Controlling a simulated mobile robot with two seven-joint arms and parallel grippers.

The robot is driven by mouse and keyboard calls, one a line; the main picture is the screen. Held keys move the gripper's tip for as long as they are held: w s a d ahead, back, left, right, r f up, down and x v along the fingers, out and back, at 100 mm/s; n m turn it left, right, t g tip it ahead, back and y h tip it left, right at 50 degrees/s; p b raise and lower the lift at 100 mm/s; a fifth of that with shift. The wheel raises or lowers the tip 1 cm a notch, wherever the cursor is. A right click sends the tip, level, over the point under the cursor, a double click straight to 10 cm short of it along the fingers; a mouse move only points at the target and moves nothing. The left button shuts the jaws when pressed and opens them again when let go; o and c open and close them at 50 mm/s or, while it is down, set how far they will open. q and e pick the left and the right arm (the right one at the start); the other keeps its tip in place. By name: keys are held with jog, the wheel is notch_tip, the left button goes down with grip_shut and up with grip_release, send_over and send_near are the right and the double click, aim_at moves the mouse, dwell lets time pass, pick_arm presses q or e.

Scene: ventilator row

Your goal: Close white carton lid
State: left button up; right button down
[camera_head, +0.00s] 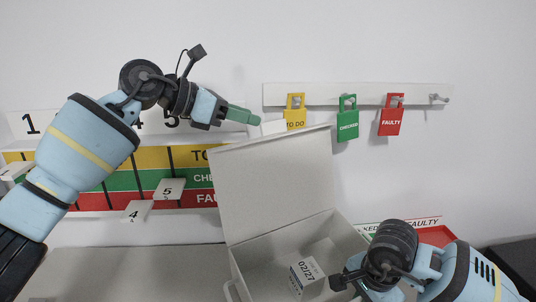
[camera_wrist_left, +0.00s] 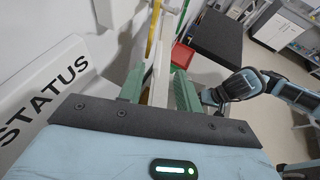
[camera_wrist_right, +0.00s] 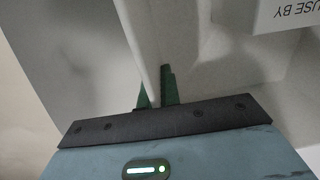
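The white carton (camera_head: 240,258) stands open at the lower middle of the head view. Its lid (camera_head: 275,185) is raised, roughly upright, behind the opening. My left gripper (camera_head: 256,118) is at the lid's upper left corner. In the left wrist view its green fingers (camera_wrist_left: 158,85) are spread, with a pale edge, seemingly the lid's, between them. My right gripper is at the carton's right side in the head view, its fingertips hidden. In the right wrist view its fingers (camera_wrist_right: 156,88) are close together on either side of the carton's wall (camera_wrist_right: 150,40).
A small white box (camera_head: 307,277) marked 02/27 lies inside the carton. Yellow (camera_head: 295,115), green (camera_head: 347,122) and red (camera_head: 390,120) padlock tags hang on a wall rail behind. A red tray (camera_head: 438,236) is at the right. A striped status board (camera_head: 150,157) is behind my left arm.

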pick_arm(q)
jog(key=shift+x, duration=3.1)
grip_shut()
